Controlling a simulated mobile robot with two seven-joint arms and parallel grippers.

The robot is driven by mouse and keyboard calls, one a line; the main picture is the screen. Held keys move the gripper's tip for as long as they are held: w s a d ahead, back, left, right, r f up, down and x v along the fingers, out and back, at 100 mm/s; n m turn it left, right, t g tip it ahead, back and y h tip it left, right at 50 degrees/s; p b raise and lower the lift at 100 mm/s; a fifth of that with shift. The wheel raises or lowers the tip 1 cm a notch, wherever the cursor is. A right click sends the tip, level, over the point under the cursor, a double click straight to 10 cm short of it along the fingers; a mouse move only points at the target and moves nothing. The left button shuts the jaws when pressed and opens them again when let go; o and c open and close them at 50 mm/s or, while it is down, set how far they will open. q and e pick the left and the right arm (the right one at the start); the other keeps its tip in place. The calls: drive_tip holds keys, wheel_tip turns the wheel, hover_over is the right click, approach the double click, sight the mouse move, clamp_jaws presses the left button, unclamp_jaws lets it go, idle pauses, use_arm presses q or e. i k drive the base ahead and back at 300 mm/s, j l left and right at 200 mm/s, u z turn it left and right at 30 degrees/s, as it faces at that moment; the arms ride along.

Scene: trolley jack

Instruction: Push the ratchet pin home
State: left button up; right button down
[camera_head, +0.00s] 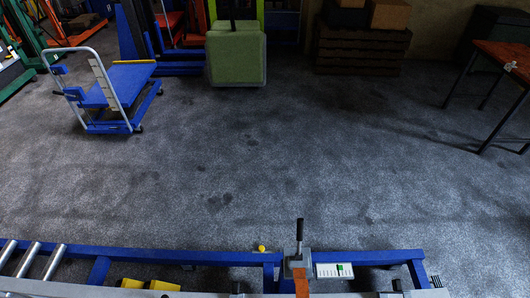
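A blue frame (190,256) runs along the bottom of the head view. A small yellow knob (262,248) sits at its back edge. To the right, a grey block (297,265) carries an upright lever with a black handle (300,229). An orange piece (301,282) lies in front of the block. A white scale plate (334,270) with a green marker is beside it. I cannot tell which part is the ratchet pin. Neither of my grippers can be made out in this view.
Metal rollers (28,260) lie at the lower left, and yellow blocks (150,284) sit low in the frame. Beyond is open grey floor (270,170). A blue trolley (113,88), a green padded block (236,54), stacked dark pallets (360,50) and an orange-topped table (507,58) stand farther back.

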sight(261, 248)
drive_tip(key=j+z, duration=0.35)
drive_tip(key=j, duration=0.2)
drive_tip(key=j+z, duration=0.35)
drive_tip(key=j, duration=0.2)
drive_tip(key=j+z, duration=0.35)
drive_tip(key=j, duration=0.25)
drive_tip(key=k+l, duration=0.05)
